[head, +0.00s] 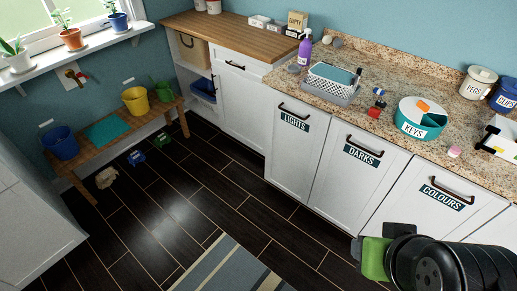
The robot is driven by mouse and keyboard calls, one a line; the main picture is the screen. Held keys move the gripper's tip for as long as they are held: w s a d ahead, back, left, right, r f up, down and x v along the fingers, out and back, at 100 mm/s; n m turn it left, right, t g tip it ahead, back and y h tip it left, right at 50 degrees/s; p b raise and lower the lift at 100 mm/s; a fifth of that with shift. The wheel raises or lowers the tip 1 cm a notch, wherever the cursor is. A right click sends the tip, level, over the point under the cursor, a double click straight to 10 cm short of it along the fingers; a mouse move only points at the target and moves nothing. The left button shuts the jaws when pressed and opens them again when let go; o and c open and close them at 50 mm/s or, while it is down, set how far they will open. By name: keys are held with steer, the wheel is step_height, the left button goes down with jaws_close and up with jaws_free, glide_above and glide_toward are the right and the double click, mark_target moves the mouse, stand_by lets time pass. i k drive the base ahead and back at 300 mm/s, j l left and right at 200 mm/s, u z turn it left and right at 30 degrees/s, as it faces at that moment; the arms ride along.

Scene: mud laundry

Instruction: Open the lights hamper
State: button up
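The lights hamper (289,157) is a white cabinet front with a dark "LIGHTS" label (295,121) and a dark bar handle (294,110) near its top. Its front looks closed and flush with the cabinets beside it. My gripper (374,258) is at the lower right, low in front of the darks and colours fronts and apart from the lights handle. A green part of it shows at its left end. The arm's dark body hides much of it, so I cannot see the gap between its fingers.
The darks hamper (345,185) and colours hamper (425,208) stand to the right, both closed. A granite counter (375,75) above holds a basket, a purple bottle and a KEYS tub. A striped rug (232,268) lies on the dark floor (205,190). A bench (120,130) stands left.

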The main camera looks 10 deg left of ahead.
mark_target(296, 130)
steer(key=u, duration=0.25)
steer(key=i+u, duration=0.55)
steer(key=u, duration=0.25)
steer(key=i+l+u, duration=0.2)
steer(key=u, duration=0.2)
steer(key=i+l+u, duration=0.25)
steer(key=u, duration=0.15)
steer(key=i+l+u, duration=0.25)
steer(key=u, duration=0.2)
